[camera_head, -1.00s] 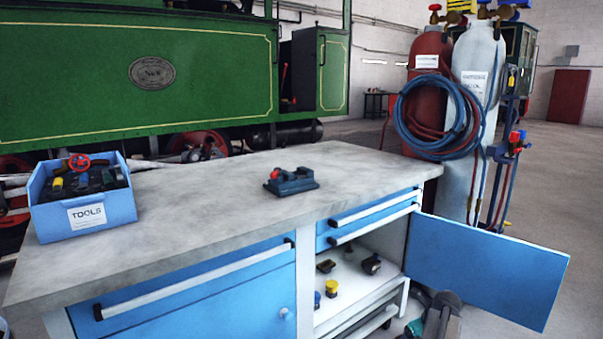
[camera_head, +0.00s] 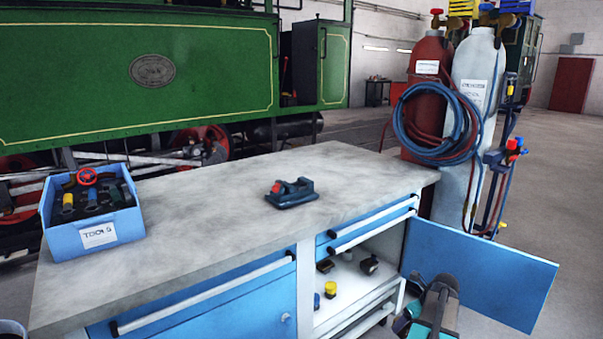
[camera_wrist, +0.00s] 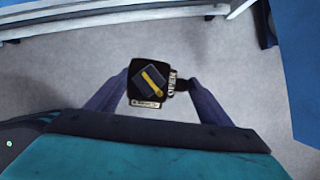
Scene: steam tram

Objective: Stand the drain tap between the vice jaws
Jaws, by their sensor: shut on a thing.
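The vice (camera_head: 291,193) is small and dark blue with a red part, and sits on the grey bench top. In the wrist view, my gripper (camera_wrist: 153,88) is shut on a dark, square-ended thing with a yellow bar and an "OPEN" label, which I take to be the drain tap (camera_wrist: 143,86). The tap is seen end-on, with floor behind it, so its full shape is hidden. In the head view, my arm is low at the right, beside the open cabinet door and well away from the vice; the tap cannot be made out there.
The workbench (camera_head: 200,210) is clear around the vice. A blue tool box (camera_head: 98,238) stands at its left end. The blue cabinet door (camera_head: 485,270) hangs open beside my arm. Loose parts, including a yellow-topped one (camera_head: 330,289), stand on the shelf. Gas cylinders (camera_head: 470,120) stand behind.

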